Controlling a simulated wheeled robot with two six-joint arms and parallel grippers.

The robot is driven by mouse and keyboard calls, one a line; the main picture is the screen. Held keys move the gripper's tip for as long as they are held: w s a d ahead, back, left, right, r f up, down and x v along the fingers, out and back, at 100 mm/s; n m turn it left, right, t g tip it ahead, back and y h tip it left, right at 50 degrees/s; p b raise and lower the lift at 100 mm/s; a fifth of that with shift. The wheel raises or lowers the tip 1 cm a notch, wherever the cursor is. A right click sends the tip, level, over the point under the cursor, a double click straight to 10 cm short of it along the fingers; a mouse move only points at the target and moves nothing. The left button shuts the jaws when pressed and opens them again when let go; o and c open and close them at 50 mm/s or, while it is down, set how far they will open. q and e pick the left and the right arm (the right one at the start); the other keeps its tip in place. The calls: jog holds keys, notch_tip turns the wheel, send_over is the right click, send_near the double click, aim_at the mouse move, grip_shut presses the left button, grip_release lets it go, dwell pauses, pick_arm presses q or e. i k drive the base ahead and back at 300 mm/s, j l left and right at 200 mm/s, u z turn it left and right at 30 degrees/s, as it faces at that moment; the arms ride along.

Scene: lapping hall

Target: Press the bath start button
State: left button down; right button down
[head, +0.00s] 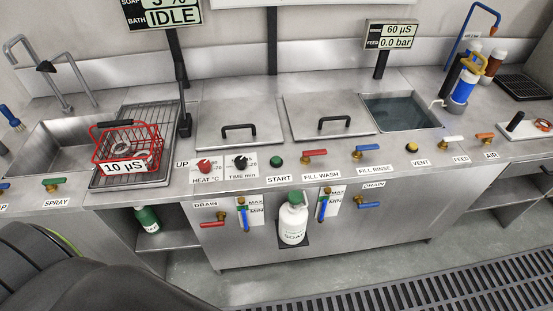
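The green start button (277,161) sits on the front ledge of the steel bench, above the white START label (279,180). It lies between the black TIME knob (240,162) and a red-handled FILL WASH valve (315,153). Nothing covers it. The bath display (163,14) at the top reads BATH IDLE; its upper line is partly cut off. Neither of my grippers shows in the head view.
Two lidded tanks (240,110) stand behind the button, with an open water-filled tank (400,112) to their right. A red wire basket (128,140) is on the left drain rack. A white soap bottle (293,222) hangs below the ledge.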

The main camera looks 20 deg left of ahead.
aim_at(275, 160)
jog(key=u, duration=0.45)
jog(key=i+l+u, duration=0.4)
jog(key=l+u, duration=0.25)
jog(key=i+l+u, duration=0.15)
jog(key=l+u, duration=0.15)
jog(key=l, duration=0.15)
jog(key=i+l+u, duration=0.1)
jog(key=l+u, duration=0.2)
jog(key=l, duration=0.45)
jog(key=i+l, duration=0.1)
jog(key=l, duration=0.3)
